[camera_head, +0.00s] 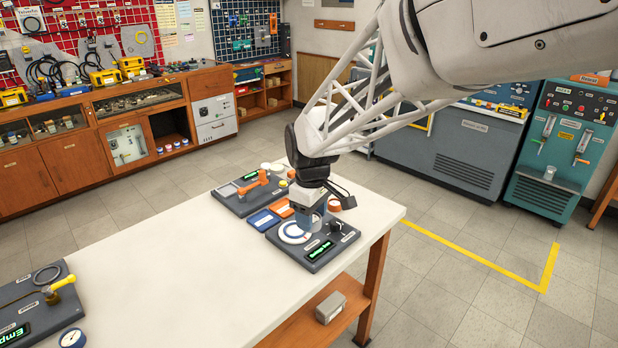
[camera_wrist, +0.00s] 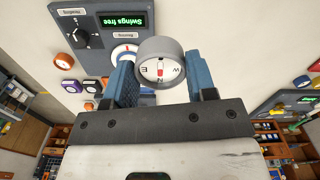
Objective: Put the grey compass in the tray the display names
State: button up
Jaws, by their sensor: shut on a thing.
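My gripper (camera_wrist: 162,85) is shut on the grey compass (camera_wrist: 185,62), a round grey case with a white face, letters and a red needle mark. Its blue fingers stand on either side of the case. The unit's green display (camera_wrist: 122,20) reads "Swings free" upside down in the wrist view.
A white dial (camera_head: 292,234) and a knob are on the unit. A second dark unit (camera_head: 232,200) with an orange handle stands behind. Another unit (camera_head: 40,305) is at the table's left, beside a blue-rimmed dial (camera_head: 72,338). The table's middle (camera_head: 180,275) is clear.

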jog(key=w+a+f, duration=0.3)
jog(key=f, duration=0.1)
jog(key=w+a+f, duration=0.2)
jog(key=a+f, duration=0.1)
jog(key=f, duration=0.1)
jog(key=w+a+f, duration=0.3)
jog(key=f, duration=0.1)
jog(key=shift+w+a+f, duration=0.15)
jog(key=shift+w+f, duration=0.1)
jog(key=shift+w, duration=0.1)
send_over(264, 221)
jog(key=shift+w+f, duration=0.1)
jog(key=shift+f, duration=0.65)
dwell(0.3)
jog(key=shift+f, duration=1.75)
jog(key=shift+f, duration=0.15)
